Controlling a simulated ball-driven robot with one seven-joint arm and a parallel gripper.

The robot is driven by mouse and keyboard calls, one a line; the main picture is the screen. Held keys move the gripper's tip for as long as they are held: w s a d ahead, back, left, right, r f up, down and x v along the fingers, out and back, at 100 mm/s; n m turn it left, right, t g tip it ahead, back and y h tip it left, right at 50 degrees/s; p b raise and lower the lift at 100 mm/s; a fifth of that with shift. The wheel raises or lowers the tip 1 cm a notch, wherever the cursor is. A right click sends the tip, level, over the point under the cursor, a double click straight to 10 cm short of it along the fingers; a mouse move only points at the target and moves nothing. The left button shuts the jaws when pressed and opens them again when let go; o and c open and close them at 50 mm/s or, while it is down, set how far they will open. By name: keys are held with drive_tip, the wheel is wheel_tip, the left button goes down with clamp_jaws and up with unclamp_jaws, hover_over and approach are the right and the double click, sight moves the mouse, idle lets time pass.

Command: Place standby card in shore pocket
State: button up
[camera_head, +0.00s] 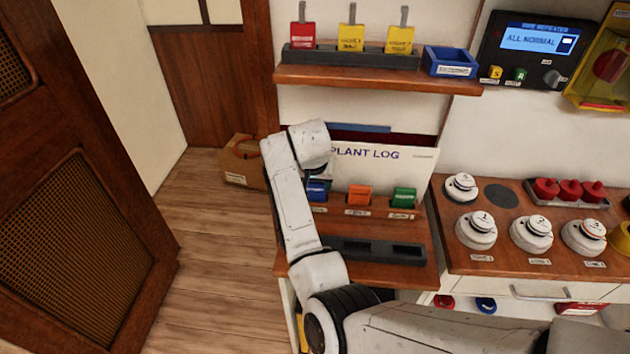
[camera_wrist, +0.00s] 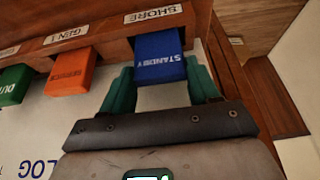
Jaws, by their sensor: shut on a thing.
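The blue standby card (camera_wrist: 160,57) is between the two teal fingers of my gripper (camera_wrist: 158,80), which is shut on it. In the wrist view its far end meets the wooden strip (camera_wrist: 95,45) at the SHORE label (camera_wrist: 154,13). How deep it sits in the shore pocket is hidden. In the head view the blue card (camera_head: 317,190) is at the left end of the row, partly behind my arm. An orange card (camera_head: 359,195) and a green card (camera_head: 404,198) stand in the same row to its right.
A dark slotted holder (camera_head: 375,250) lies in front of the row, with empty slots showing. A white PLANT LOG (camera_head: 385,165) stands behind the cards. Round detectors (camera_head: 476,231) stand on the counter at right.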

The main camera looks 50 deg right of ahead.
drive_tip(key=shift+f, duration=0.15)
drive_tip(key=o, duration=1.3)
drive_tip(key=shift+o, duration=0.2)
drive_tip(key=b+v, duration=0.2)
drive_tip(key=v, duration=1)
drive_tip(key=shift+r, duration=0.2)
